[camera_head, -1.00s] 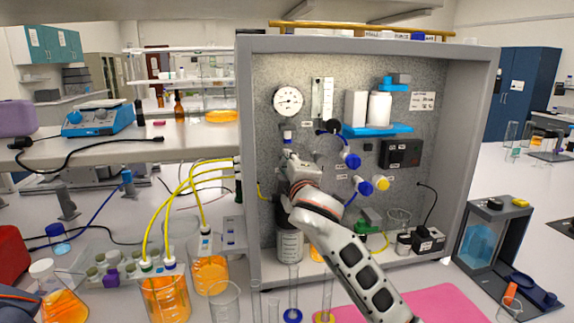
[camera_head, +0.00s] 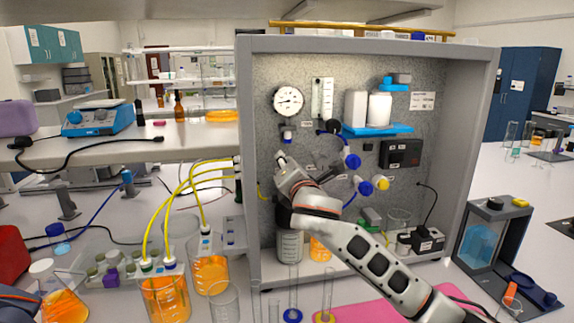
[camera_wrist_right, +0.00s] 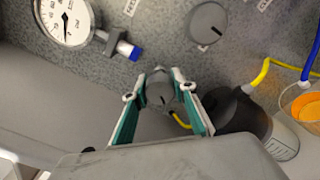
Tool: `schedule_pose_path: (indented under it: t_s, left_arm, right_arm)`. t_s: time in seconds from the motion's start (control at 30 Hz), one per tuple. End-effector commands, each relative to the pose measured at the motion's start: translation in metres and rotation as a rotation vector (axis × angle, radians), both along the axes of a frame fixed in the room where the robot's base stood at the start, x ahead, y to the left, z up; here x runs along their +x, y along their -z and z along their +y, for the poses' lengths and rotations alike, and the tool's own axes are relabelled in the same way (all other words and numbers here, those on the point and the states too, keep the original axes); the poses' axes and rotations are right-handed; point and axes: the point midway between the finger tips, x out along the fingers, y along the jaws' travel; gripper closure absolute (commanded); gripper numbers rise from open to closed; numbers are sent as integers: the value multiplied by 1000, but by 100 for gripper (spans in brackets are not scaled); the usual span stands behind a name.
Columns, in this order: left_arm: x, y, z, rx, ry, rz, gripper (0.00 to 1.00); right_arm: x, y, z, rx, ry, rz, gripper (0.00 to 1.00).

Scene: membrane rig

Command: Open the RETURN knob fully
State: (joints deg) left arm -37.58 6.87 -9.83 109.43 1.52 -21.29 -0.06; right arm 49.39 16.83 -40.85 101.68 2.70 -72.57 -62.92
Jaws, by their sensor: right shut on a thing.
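A round grey knob (camera_wrist_right: 159,92) sits on the speckled rig panel (camera_head: 330,75). In the right wrist view my right gripper (camera_wrist_right: 159,80) has its two fingers on either side of this knob, shut on it. In the head view my right gripper (camera_head: 281,160) is against the panel below the gauge, and the gripper and arm hide the knob. A second grey knob (camera_wrist_right: 208,22) with a dark mark shows free at the top of the wrist view. I cannot read which knob is labelled RETURN. My left gripper is not in view.
A pressure gauge (camera_head: 288,101) and a blue-tipped fitting (camera_head: 287,136) are just above my gripper. A dark-capped bottle (camera_head: 290,245) stands below it. Blue fittings (camera_head: 352,161) and a blue shelf (camera_head: 376,130) are to the right. Glass cylinders stand in front of the rig.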

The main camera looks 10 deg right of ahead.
Motion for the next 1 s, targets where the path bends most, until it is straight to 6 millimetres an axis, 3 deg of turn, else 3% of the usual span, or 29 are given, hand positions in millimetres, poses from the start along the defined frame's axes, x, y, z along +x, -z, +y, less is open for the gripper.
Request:
schedule_pose_path:
  t_s: [0.5,1.0]
  left_arm:
    - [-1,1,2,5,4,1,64]
    - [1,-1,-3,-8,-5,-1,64]
  right_arm:
    - [0,0,-1,-458,1,1,95]
    - [0,1,0,-667,0,4,95]
